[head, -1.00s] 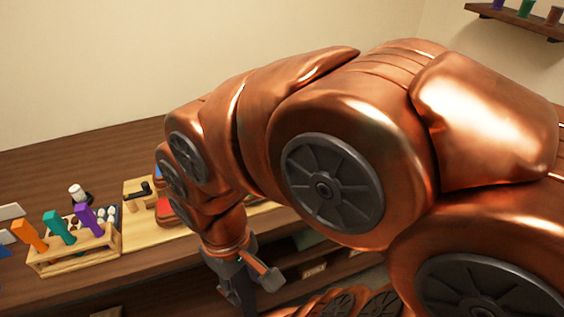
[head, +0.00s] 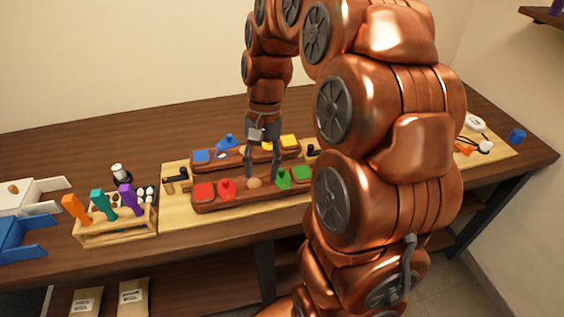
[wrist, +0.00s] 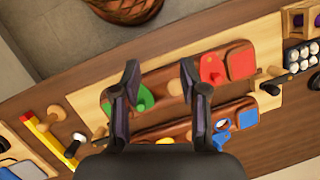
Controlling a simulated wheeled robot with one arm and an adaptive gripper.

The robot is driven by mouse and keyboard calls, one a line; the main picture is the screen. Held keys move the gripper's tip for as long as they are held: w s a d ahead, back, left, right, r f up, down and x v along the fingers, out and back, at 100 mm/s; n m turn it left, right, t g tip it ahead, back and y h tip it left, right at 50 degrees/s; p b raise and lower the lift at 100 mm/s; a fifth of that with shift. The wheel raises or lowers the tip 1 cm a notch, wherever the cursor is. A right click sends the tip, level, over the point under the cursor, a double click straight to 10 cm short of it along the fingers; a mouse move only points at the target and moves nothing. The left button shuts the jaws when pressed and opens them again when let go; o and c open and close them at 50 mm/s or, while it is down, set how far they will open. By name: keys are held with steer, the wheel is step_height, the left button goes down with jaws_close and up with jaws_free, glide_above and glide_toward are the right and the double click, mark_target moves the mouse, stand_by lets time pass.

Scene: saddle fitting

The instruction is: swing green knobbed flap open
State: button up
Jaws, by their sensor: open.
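The green knobbed flap (head: 284,181) is on the front wooden block (head: 240,199), just left of a green square. In the wrist view the green flap (wrist: 145,101) shows beside the left finger, which hides part of it. I cannot tell how far the flap is swung. My gripper (head: 262,176) points down over the block, open and empty, slightly left of the green flap. In the wrist view my gripper (wrist: 159,70) has its fingers spread, with a round wooden knob (wrist: 176,89) showing between them.
A red knobbed piece (head: 227,189) and red square (head: 204,192) share the front block. Behind it, a second block carries blue and yellow pieces (head: 201,156). A wooden rack (head: 115,226) with coloured handles stands left. Bare table lies behind the board.

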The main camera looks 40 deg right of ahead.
mark_target(281, 170)
steer(key=w+d+f+m+y+p, duration=0.15)
steer(key=w+d+m, duration=0.4)
steer(key=d, duration=0.65)
steer(key=shift+t, duration=0.3)
steer(key=shift+p+x, duration=1.3)
steer(key=shift+x, duration=2.65)
steer(key=shift+c, duration=0.4)
jaws_close()
